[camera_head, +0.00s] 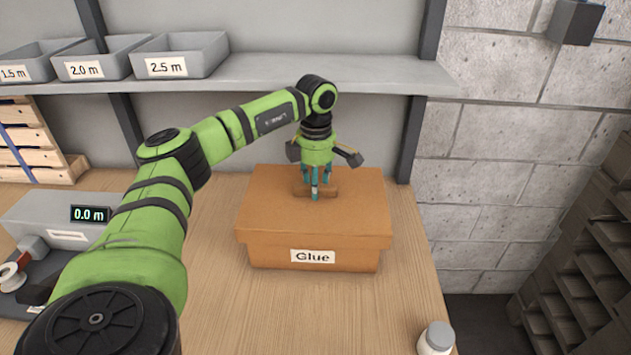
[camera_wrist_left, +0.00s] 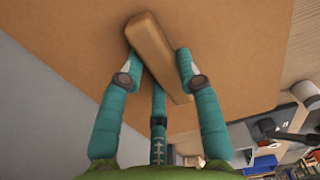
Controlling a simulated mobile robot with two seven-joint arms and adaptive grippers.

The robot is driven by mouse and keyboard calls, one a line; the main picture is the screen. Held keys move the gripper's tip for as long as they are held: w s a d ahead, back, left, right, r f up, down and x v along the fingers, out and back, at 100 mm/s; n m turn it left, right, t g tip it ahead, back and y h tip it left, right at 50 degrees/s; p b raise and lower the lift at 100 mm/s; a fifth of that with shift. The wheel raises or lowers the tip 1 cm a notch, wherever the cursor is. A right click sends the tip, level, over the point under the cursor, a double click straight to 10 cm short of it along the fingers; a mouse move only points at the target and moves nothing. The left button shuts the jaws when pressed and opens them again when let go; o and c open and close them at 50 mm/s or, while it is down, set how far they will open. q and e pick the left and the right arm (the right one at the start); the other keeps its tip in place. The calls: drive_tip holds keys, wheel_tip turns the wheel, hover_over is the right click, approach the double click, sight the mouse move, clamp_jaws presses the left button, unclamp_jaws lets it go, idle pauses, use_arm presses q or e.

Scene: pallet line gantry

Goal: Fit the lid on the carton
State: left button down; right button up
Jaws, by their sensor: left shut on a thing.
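The carton (camera_head: 337,258) stands on the wooden table with a "Glue" label on its front. The brown lid (camera_head: 350,215) lies over the carton's top, its edge overlapping the walls; I cannot tell whether it is fully seated. My left gripper (camera_head: 315,190) is above the middle of the lid and shut on its handle. In the left wrist view, the teal fingers (camera_wrist_left: 157,75) are on both sides of the wooden handle bar (camera_wrist_left: 155,50), with the lid's flat top (camera_wrist_left: 85,25) behind it. The inside of the carton is hidden. My right gripper is not in view.
A shelf (camera_head: 270,75) with grey bins (camera_head: 180,55) runs behind the carton. A grey device reading "0.0 m" (camera_head: 90,214) stands at left. The table (camera_head: 300,310) is clear in front of the carton.

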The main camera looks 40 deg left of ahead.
use_arm(q)
drive_tip(key=shift+f+b, duration=0.85)
drive_tip(key=shift+f, duration=1.05)
drive_tip(key=c, duration=0.8)
unclamp_jaws()
wheel_tip(320, 180, up, 12)
